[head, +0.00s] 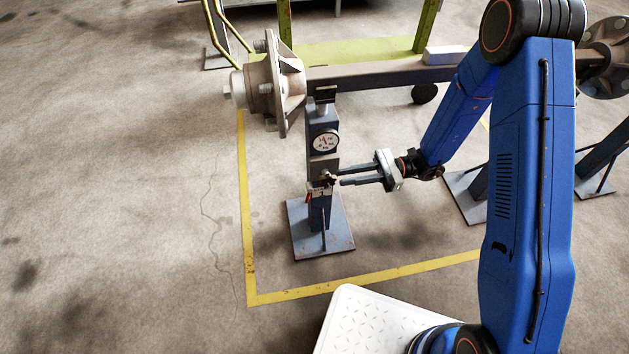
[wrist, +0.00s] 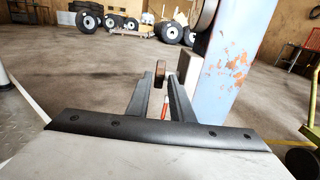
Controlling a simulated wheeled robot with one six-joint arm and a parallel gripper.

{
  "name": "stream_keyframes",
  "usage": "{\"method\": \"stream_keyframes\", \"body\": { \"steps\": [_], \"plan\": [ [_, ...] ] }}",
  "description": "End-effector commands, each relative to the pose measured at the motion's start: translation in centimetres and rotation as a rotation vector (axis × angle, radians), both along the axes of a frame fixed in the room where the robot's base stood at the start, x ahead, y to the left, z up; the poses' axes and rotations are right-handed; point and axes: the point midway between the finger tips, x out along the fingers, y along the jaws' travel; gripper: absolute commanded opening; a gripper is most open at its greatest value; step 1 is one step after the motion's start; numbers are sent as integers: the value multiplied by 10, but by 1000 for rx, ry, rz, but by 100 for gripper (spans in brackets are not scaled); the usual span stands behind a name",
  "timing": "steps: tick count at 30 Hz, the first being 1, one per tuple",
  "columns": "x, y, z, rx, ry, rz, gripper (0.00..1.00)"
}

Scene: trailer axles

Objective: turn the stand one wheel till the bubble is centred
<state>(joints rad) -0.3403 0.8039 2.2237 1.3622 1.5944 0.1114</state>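Stand one (head: 321,215) is a blue-grey post on a square base plate, with a round white dial (head: 325,141) and a small plate marked 1 low on its front. Its wheel is small and partly hidden at my fingertips; I cannot make it out clearly. My gripper (head: 337,182) reaches in from the right at that height, fingers apart. In the wrist view, the gripper (wrist: 172,80) has a visible gap, with a thin red piece (wrist: 164,106) showing between the fingers. The post (wrist: 232,60), with peeling paint, stands just right. The bubble is too small to see.
The axle beam (head: 380,76) rests across the stand top, with a hub (head: 275,85) at its left end. A white block (head: 444,55) lies on the beam. Another stand (head: 478,185) is behind my arm. Yellow floor lines (head: 370,276) surround the stand; floor to the left is clear.

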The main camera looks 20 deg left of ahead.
Motion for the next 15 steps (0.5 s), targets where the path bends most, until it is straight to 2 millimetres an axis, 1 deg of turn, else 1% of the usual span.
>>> {"method": "stream_keyframes", "body": {
  "steps": [1,6,15],
  "plan": [
    [-5,8,0,0,0,3,20],
    [-20,31,0,0,0,3,20],
    [-43,69,0,0,0,3,20]
  ]
}}
